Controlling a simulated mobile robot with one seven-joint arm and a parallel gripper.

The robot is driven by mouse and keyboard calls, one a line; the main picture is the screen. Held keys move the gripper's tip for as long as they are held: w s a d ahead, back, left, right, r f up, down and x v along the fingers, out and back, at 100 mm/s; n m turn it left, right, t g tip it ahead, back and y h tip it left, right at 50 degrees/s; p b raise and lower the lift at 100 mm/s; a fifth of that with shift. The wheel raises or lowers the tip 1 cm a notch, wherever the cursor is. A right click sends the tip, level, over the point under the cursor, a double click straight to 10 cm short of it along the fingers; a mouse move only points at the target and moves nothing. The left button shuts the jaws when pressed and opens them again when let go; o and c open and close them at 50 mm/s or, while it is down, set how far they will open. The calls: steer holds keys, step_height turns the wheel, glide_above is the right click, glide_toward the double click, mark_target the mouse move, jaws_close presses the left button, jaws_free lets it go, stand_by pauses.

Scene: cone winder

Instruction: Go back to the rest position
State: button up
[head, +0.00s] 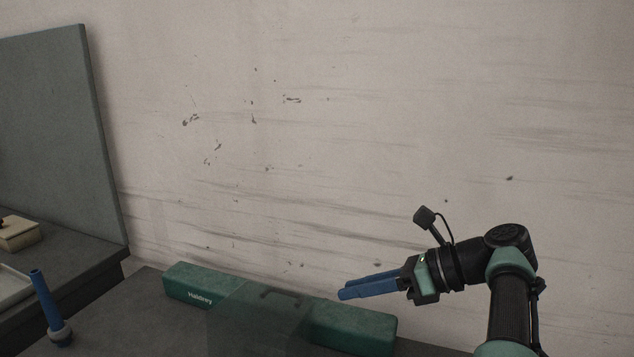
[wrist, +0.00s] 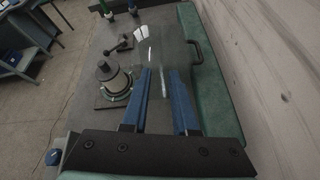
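My gripper (head: 343,288) is in the right half of the head view, held above the green machine body (head: 352,328), its two blue fingers pointing left. In the wrist view my gripper (wrist: 158,72) shows its fingers apart with nothing gripped between them; the transparent cover lies below. The gripper touches nothing that I can see.
The smoky transparent cover (head: 250,318) with a dark handle stands against the green body. A blue post (head: 46,303) rises at left. A grey cylinder (wrist: 113,78) on a dark base shows in the wrist view. A tall grey-green panel (head: 50,130) stands far left.

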steer(key=w+d+f+n+t+h+b, duration=0.2)
steer(key=w+d+n+t+h+b, duration=0.1)
steer(key=w+d+n+t+h, duration=0.3)
step_height(320, 180, up, 9)
steer(key=a+n+t+h+b, duration=0.2)
steer(key=n+t+h, duration=0.2)
steer(key=n+t, duration=0.15)
steer(key=s+a+r+n+t+h+b, duration=0.1)
steer(key=s+a+r+n+t, duration=0.35)
steer(key=s+r, duration=0.4)
steer(key=s+a+r+n+t+b, duration=0.1)
steer(key=s+a+r+n+t, duration=0.3)
steer(key=s, duration=0.7)
steer(key=s+a+r+n+t+h+b, duration=0.1)
steer(key=s+a+r+n+t, duration=0.1)
steer(key=s+r+n+t, duration=0.45)
step_height(320, 180, up, 22)
steer(key=s+m+g+p, duration=0.1)
steer(key=s+g+p, duration=0.1)
steer(key=p, duration=1.9)
steer(key=shift+a+r+m+g, duration=0.15)
steer(key=shift+m+g, duration=0.2)
steer(key=shift+g, duration=0.1)
steer(key=shift+s, duration=0.1)
